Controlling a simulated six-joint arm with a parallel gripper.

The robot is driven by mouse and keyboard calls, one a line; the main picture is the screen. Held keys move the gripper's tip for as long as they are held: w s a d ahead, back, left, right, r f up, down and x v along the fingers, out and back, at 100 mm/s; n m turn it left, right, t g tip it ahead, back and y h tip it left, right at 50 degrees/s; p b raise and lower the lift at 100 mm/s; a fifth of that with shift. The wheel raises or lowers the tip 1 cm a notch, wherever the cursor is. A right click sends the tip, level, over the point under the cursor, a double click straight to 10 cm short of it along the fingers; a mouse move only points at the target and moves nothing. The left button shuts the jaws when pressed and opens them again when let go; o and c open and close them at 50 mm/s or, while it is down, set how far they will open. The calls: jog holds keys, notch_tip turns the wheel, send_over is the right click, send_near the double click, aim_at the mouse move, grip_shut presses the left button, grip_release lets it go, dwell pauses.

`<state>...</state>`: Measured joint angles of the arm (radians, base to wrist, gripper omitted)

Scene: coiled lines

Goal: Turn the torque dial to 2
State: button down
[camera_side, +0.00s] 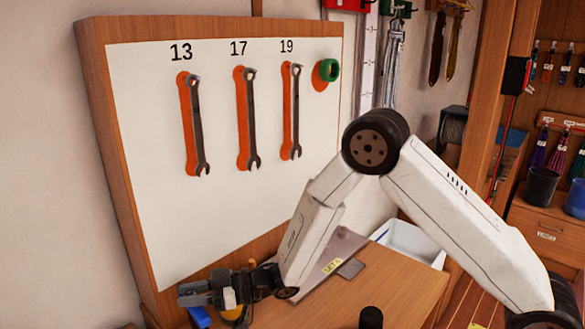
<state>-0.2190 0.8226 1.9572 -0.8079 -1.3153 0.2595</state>
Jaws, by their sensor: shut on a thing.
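My gripper (198,293) is low at the left, in front of the foot of the board, and points left. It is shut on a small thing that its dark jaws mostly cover. This fits the torque dial, but no dial face, mark or number can be read. A blue part (199,318) shows just below the jaws. A yellow and dark part (238,315) shows to its right under the gripper. Both are cut by shadow and the frame's lower edge, and I cannot tell whether they belong to one tool.
A white board (150,130) with a wooden frame holds wrenches labelled 13 (197,125), 17 (248,115) and 19 (290,110), and a green roll (333,69). The wooden bench (400,285) carries a grey plate (340,250) and a white bin (412,243). Its right part is mostly clear.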

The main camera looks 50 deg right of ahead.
jog(key=shift+m+t+h, duration=0.3)
jog(key=shift+m+t, duration=0.1)
jog(key=shift+t, duration=0.1)
jog(key=shift+c, duration=2.2)
grip_release()
jog(key=v, duration=0.8)
jog(key=shift+w, duration=0.15)
